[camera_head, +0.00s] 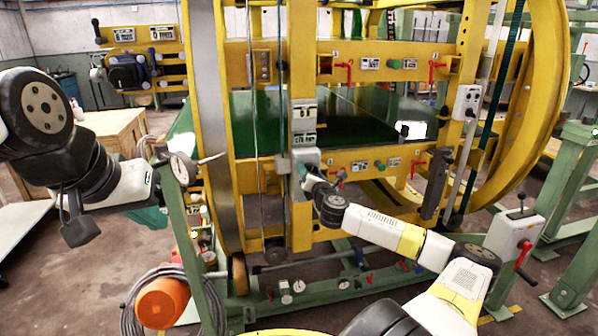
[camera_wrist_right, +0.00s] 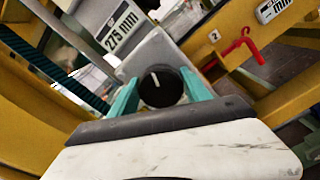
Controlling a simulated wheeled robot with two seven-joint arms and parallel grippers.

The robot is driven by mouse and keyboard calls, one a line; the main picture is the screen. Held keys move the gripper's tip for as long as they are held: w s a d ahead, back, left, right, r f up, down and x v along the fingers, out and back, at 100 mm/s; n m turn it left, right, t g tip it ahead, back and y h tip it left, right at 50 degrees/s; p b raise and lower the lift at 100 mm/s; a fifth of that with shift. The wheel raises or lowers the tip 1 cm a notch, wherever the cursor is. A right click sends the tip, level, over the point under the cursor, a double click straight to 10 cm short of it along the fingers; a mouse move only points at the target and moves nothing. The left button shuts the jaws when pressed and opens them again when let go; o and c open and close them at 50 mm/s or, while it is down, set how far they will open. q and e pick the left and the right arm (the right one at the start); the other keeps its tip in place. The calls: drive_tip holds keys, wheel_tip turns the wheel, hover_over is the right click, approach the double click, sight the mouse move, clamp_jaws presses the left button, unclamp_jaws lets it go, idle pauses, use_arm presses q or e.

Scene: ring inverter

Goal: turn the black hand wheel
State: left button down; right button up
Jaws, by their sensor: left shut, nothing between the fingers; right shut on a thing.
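The black hand wheel (camera_wrist_right: 162,87) is a small round knob with a white mark. It sits on a grey box (camera_wrist_right: 165,55) beside a "275 mm" label. In the right wrist view, the teal fingers of my right gripper (camera_wrist_right: 160,92) are on both sides of it, shut on it. In the head view, my right gripper (camera_head: 303,172) reaches the grey box on the yellow frame and hides the wheel. My left gripper (camera_head: 155,182) is at the left, away from the wheel, shut and empty; its fingertips are hard to make out.
The yellow ring machine (camera_head: 350,235) fills the middle, with red levers (camera_head: 413,165) and green knobs on its beams. An orange drum (camera_head: 162,302) and green posts (camera_head: 575,215) stand at the sides.

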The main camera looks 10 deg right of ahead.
drive_tip(key=shift+f+m, duration=0.15)
drive_tip(key=shift+m, duration=0.15)
drive_tip(key=o, duration=1.4)
drive_tip(key=shift+s, duration=0.1)
drive_tip(key=s, duration=0.7)
drive_tip(key=shift+s+d, duration=0.15)
drive_tip(key=shift+s, duration=0.15)
